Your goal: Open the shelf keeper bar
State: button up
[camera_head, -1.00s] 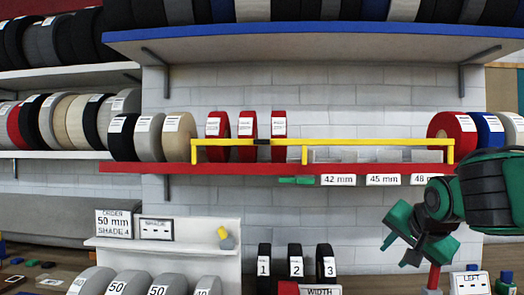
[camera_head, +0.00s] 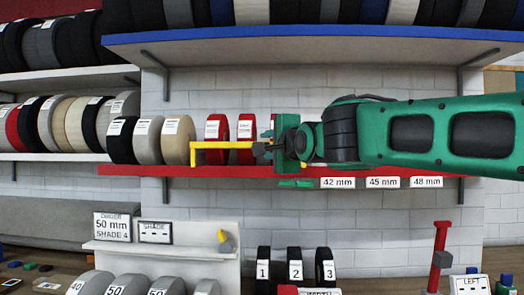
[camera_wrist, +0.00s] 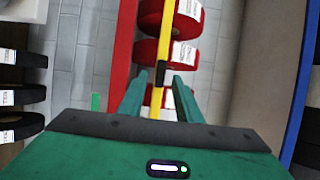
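The yellow keeper bar (camera_head: 215,145) runs along the front of the red shelf (camera_head: 140,170). Its left end post stands on the shelf, and my arm hides its right part. My gripper (camera_head: 263,148) is at the bar by its black grip piece. In the wrist view my gripper (camera_wrist: 158,92) has its two green fingers apart, one on each side of the yellow bar (camera_wrist: 155,105). The black grip (camera_wrist: 160,72) lies between or just beyond the fingertips. I cannot tell whether the fingers touch it.
Red rolls (camera_head: 245,127) stand behind the bar. A green piece (camera_head: 296,183) sits under the shelf edge, left of the size labels (camera_head: 338,183). The blue shelf (camera_head: 300,40) is above. Numbered black rolls (camera_head: 294,265) stand below. Wall space between is clear.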

jog(key=shift+x, duration=2.7)
grip_shut()
